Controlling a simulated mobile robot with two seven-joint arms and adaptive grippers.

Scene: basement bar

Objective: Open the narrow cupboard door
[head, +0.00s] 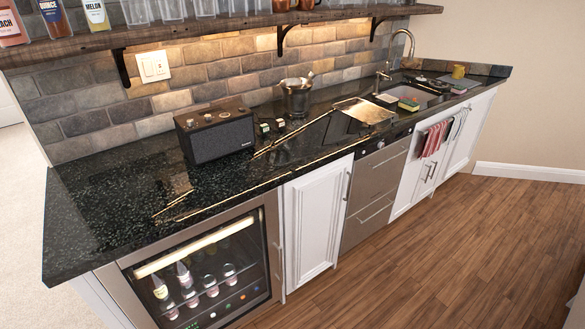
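The narrow cupboard door (314,217) is a white panelled door under the black counter. It sits between the glass-fronted drinks fridge and the steel drawer unit. It looks shut. Its slim vertical metal handle (347,185) is near the top of its right edge. Neither of my grippers is in view.
The drinks fridge (207,277) is left of the door, and the steel drawers (376,188) are right of it. White cupboards (410,182) with a red striped towel (433,138) stand further right. The wooden floor (440,260) in front is clear. A radio (215,130) stands on the counter.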

